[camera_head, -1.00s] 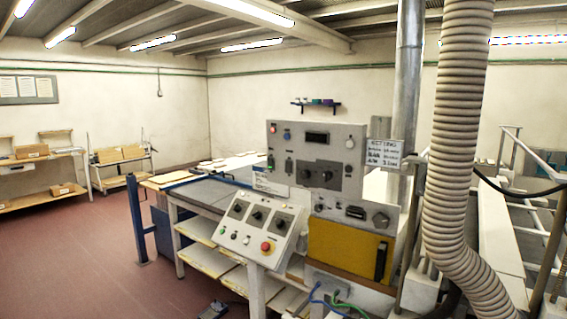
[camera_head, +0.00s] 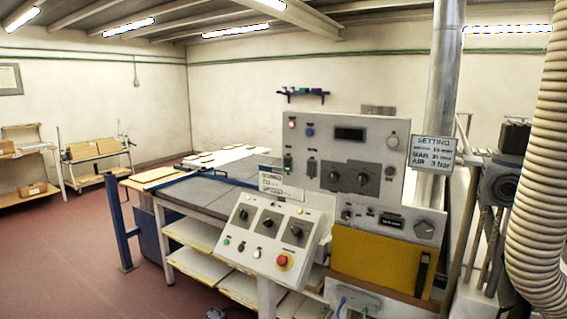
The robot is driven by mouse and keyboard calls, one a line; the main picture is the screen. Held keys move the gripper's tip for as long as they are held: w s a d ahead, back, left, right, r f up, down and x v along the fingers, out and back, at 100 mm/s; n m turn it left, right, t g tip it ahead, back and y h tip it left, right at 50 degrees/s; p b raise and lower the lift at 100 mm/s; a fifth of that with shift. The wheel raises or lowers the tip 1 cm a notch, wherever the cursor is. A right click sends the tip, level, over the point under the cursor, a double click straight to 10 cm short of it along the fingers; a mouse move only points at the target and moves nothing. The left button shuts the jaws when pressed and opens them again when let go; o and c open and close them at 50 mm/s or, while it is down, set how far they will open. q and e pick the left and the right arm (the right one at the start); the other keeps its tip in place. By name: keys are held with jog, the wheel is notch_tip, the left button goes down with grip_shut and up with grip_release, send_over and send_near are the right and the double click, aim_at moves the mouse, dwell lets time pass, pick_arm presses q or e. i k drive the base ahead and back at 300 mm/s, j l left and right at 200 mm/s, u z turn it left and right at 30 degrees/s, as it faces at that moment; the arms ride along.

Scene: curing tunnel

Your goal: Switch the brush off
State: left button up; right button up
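A grey control cabinet (camera_head: 345,165) stands right of centre, with a dark display, lamps, switches and two large black knobs on a darker plate. A sloped control box (camera_head: 262,238) stands on a post in front of it, with three black rotary knobs, a row of small buttons and a red mushroom button (camera_head: 282,260) on a yellow base. Small labels are too fine to read, so I cannot tell which control is marked for the brush. The brush itself cannot be made out. Neither of my grippers is in view.
A sign headed SETTING (camera_head: 433,152) hangs right of the cabinet. A ribbed hose (camera_head: 540,150) and a metal pipe (camera_head: 442,90) stand at the right. A worktable (camera_head: 200,195) and a blue post (camera_head: 119,225) stand to the left. The red floor (camera_head: 60,260) at the left is clear.

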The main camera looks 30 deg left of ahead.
aim_at(287, 162)
jog(key=i+j, duration=0.1)
jog(key=j, duration=0.35)
jog(key=i+j, duration=0.1)
jog(key=j, duration=0.4)
jog(key=i+j, duration=0.1)
jog(key=j, duration=0.35)
jog(key=i+j+z, duration=0.1)
jog(key=j, duration=0.4)
jog(key=i+j, duration=0.1)
jog(key=j, duration=0.35)
